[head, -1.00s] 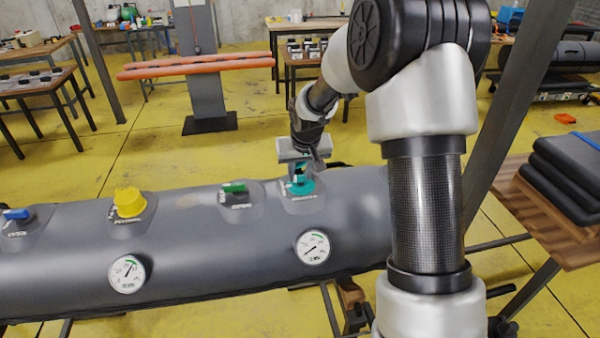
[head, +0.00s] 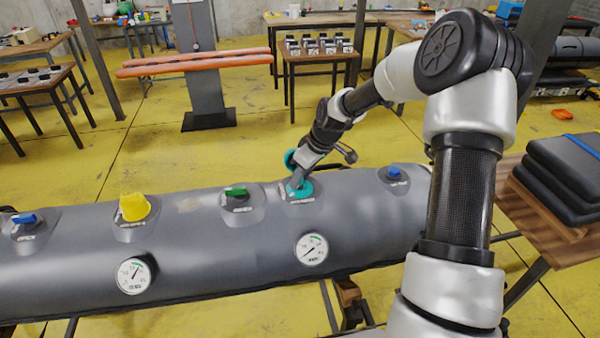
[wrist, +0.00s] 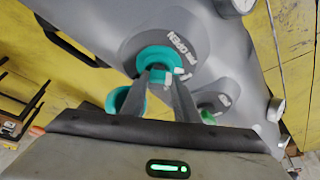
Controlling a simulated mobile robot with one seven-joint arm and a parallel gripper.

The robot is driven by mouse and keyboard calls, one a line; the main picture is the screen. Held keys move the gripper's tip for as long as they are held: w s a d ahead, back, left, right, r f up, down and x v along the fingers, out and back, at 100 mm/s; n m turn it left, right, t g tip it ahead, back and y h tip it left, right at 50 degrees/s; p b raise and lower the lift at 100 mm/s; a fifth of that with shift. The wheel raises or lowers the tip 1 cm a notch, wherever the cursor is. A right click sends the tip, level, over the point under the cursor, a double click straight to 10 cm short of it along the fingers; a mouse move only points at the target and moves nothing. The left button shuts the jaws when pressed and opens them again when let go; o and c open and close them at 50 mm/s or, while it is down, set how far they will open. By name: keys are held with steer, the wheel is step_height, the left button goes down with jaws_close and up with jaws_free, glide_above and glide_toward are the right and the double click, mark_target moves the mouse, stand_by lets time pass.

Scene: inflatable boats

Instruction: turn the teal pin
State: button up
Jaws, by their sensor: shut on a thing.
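The teal pin (head: 294,184) sits in a teal-rimmed valve on the grey inflatable tube (head: 215,265). A round teal cap (head: 290,158) stands just behind it. My gripper (head: 297,181) comes down on the pin at a slant from the upper right and is shut on it. In the wrist view the two fingers (wrist: 159,82) reach into the teal ring (wrist: 165,54), beside the word OPEN, and partly hide the pin. The teal cap (wrist: 118,98) shows there to the left of the fingers.
Along the tube are a green valve (head: 236,192), a yellow cap (head: 134,207), a blue valve (head: 24,218) and another blue valve (head: 394,172). Two gauges (head: 134,276) (head: 311,249) face front. Black pads (head: 565,170) lie stacked at the right. Open yellow floor lies behind.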

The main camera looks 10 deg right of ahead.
steer(key=n+g, duration=0.1)
steer(key=n, duration=0.1)
steer(key=n+y, duration=0.1)
steer(key=n, duration=0.2)
steer(key=shift+w+d+n+g+p, duration=0.1)
steer(key=shift+d+n+g+p, duration=0.1)
steer(key=shift+n+g+p, duration=0.15)
steer(key=shift+w+d+n+g, duration=0.1)
steer(key=shift+n+g, duration=0.85)
steer(key=shift+n, duration=1.2)
steer(key=o, duration=1.1)
steer(key=shift+c, duration=0.2)
steer(key=shift+r, duration=0.1)
steer(key=v, duration=1.7)
steer(key=shift+d+b, duration=0.45)
